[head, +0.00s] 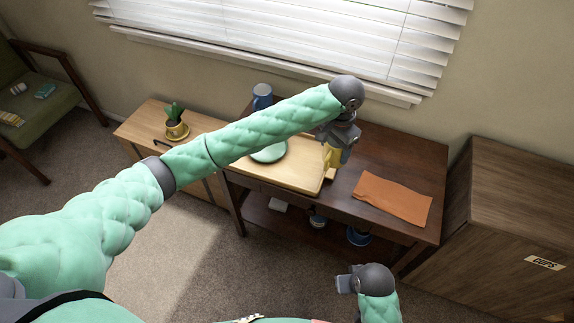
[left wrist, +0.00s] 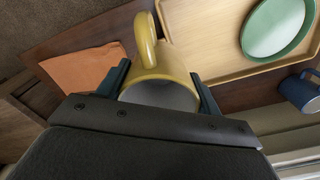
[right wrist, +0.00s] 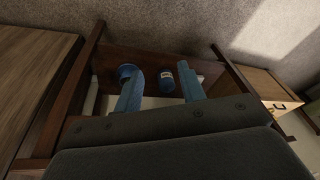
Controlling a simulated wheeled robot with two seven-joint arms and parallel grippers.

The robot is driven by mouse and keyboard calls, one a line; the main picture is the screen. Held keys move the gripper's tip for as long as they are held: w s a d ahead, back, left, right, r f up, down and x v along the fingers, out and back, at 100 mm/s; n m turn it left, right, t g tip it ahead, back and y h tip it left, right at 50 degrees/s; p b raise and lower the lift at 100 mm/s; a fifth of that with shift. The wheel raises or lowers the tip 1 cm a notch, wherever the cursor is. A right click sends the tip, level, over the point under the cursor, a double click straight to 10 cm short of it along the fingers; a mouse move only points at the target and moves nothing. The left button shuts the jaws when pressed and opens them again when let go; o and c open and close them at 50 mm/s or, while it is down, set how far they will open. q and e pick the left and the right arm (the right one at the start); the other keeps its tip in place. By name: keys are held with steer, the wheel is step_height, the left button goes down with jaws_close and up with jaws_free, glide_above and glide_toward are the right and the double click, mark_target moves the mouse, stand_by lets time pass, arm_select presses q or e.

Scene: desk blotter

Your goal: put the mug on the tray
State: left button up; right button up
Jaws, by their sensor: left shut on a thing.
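The yellow mug (head: 332,156) is in my left gripper (head: 335,146). In the left wrist view the mug (left wrist: 160,72) sits between the two fingers, its handle pointing away from the palm. The light wooden tray (head: 298,181) lies on the dark desk and holds a green plate (head: 270,153). In the head view the mug overlaps the tray's right end; its height above the desk is hard to tell. My left arm hides part of the tray. My right gripper (right wrist: 160,88) is open and empty, low in front of the desk.
An orange cloth (head: 393,198) lies on the desk right of the tray. A blue mug (head: 262,96) stands behind the tray. A potted cactus (head: 176,124) stands on the left cabinet. A wooden cabinet (head: 510,220) stands at right. Blue items (right wrist: 165,80) sit on the lower shelf.

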arm_select(q)
steer(key=shift+s+d+r+n, duration=0.25)
steer(key=shift+s+d, duration=0.2)
steer(key=shift+s, duration=0.1)
steer(key=shift+s+d+r+n, duration=0.2)
steer(key=shift+s+d+n, duration=0.05)
steer(key=shift+s+d, duration=0.25)
steer(key=shift+n, duration=0.3)
steer(key=shift+w+a+f+n, duration=0.3)
steer(key=shift+w+a+f, duration=0.05)
steer(key=shift+w+a, duration=0.05)
steer(key=p, duration=0.3)
glide_above(306, 166)
step_height(306, 166, down, 6)
steer(key=shift+w+f+p, duration=0.1)
steer(key=shift+f+p, duration=0.55)
steer(key=shift+f, duration=1.65)
arm_select(e)
steer(key=s+d+f+g, duration=0.1)
steer(key=s+d+f, duration=0.1)
steer(key=f, duration=1.3)
steer(key=shift+s+f+h, duration=0.3)
steer(key=shift+s, duration=0.2)
arm_select(q)
steer(key=shift+f, duration=0.1)
steer(key=o, duration=0.9)
steer(key=shift+o, duration=1.3)
arm_select(e)
steer(key=shift+a, duration=0.1)
